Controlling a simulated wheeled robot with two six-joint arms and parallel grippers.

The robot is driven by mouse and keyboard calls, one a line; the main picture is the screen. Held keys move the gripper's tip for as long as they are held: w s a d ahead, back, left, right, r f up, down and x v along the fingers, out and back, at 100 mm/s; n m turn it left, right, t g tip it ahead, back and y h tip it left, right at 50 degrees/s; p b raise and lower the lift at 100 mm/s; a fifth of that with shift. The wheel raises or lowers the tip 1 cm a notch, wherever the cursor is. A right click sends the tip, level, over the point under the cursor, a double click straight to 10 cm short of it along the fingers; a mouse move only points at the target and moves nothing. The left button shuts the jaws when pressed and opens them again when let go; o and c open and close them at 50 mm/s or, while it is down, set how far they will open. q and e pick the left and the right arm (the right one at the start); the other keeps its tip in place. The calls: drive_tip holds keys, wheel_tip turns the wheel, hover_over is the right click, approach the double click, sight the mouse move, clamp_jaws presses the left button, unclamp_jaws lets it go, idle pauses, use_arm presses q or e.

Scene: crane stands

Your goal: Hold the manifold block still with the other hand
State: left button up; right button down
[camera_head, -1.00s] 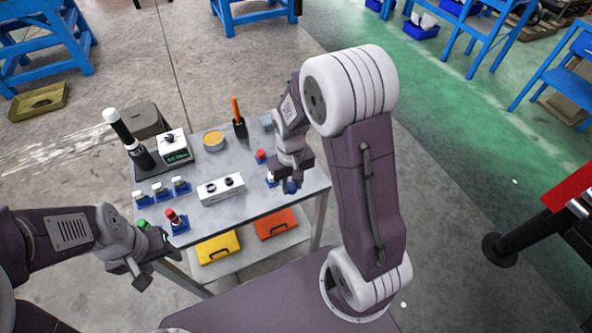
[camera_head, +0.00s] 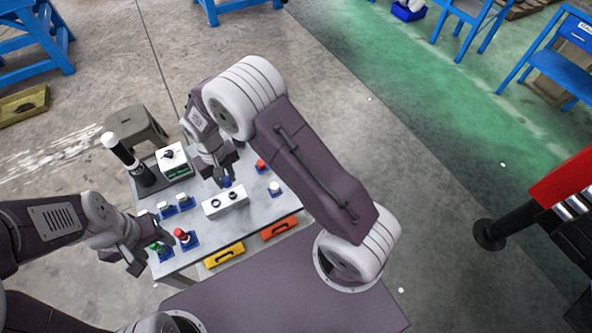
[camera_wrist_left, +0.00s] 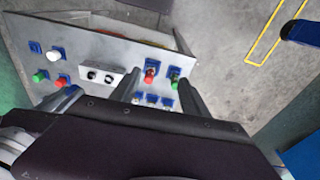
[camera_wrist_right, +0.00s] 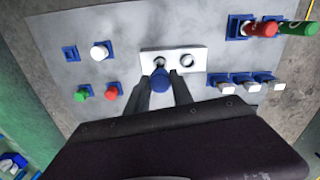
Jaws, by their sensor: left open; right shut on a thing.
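The manifold block (camera_head: 226,202) is a white bar with two dark round ports, lying on the grey table; it also shows in the left wrist view (camera_wrist_left: 100,74) and the right wrist view (camera_wrist_right: 198,58). My right gripper (camera_head: 224,178) is shut on a blue-ended part (camera_wrist_right: 158,80). It holds the part right at the left port as seen in the right wrist view; I cannot tell whether it has entered. My left gripper (camera_head: 138,258) is open and empty, off the table's front-left corner, apart from the block.
A red-topped part (camera_head: 181,235) and a green-topped part (camera_wrist_left: 175,74) stand in blue holders near my left gripper. Several white-topped parts (camera_wrist_right: 250,87) stand behind them. A device with a green display (camera_head: 172,160) is at the back. An empty blue holder (camera_wrist_right: 70,52) is at the table's side.

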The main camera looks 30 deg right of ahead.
use_arm(q)
drive_tip(key=shift+s, duration=0.1)
drive_tip(key=shift+o, duration=1.4)
drive_tip(key=n+h, duration=0.7)
drive_tip(key=n, duration=0.8)
hover_over(206, 208)
drive_tip(key=w+a, duration=0.2)
drive_tip(key=a, duration=0.1)
wheel_tip(206, 208, down, 6)
wheel_tip(206, 208, down, 9)
drive_tip(key=s+a+n+g, duration=0.1)
drive_tip(key=s+a+n, duration=0.1)
drive_tip(key=n, duration=0.1)
drive_tip(key=x, duration=0.8)
drive_tip(key=shift+d, duration=0.55)
